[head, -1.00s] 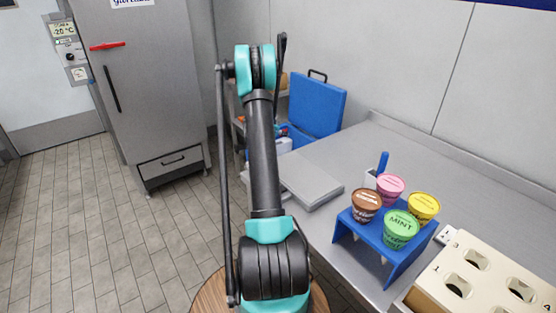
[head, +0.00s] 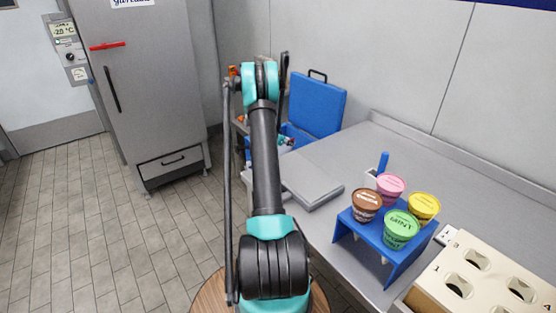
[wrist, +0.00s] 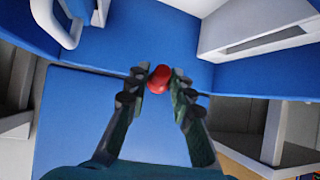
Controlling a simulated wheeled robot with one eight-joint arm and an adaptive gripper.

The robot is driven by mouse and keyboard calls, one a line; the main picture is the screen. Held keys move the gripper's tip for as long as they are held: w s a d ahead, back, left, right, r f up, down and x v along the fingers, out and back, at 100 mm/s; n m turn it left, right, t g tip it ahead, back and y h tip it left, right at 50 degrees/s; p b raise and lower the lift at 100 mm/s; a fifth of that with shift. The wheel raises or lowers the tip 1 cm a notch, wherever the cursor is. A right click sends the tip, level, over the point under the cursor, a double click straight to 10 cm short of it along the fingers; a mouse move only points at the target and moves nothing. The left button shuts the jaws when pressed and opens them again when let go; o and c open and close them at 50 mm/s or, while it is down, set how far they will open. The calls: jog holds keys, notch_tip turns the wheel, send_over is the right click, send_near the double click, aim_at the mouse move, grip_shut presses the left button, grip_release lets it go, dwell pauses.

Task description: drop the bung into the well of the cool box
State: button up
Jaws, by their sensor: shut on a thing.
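The red bung (wrist: 159,78) sits between the fingertips of my gripper (wrist: 158,90) in the wrist view. My gripper is shut on it, with one dark finger on each side. The blue cool box (head: 291,131) stands at the far end of the counter in the head view, its blue lid (head: 317,105) raised. My arm hides part of the box, and the bung cannot be made out in the head view. Blue surfaces (wrist: 90,112) fill much of the wrist view around the bung. Whether the bung is directly over the well cannot be told.
A grey flat-topped case (head: 312,180) lies on the counter in front of the cool box. A blue rack (head: 378,240) with several ice-cream tubs stands nearer, beside a cream block with holes (head: 490,280). The counter's right rear is clear. A tall grey cabinet (head: 145,85) stands left.

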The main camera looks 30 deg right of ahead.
jog(key=o, duration=0.9)
jog(key=shift+a, duration=0.1)
jog(key=v, duration=1.1)
jog(key=shift+a+r, duration=0.25)
jog(key=shift+a, duration=0.1)
jog(key=shift+s, duration=0.1)
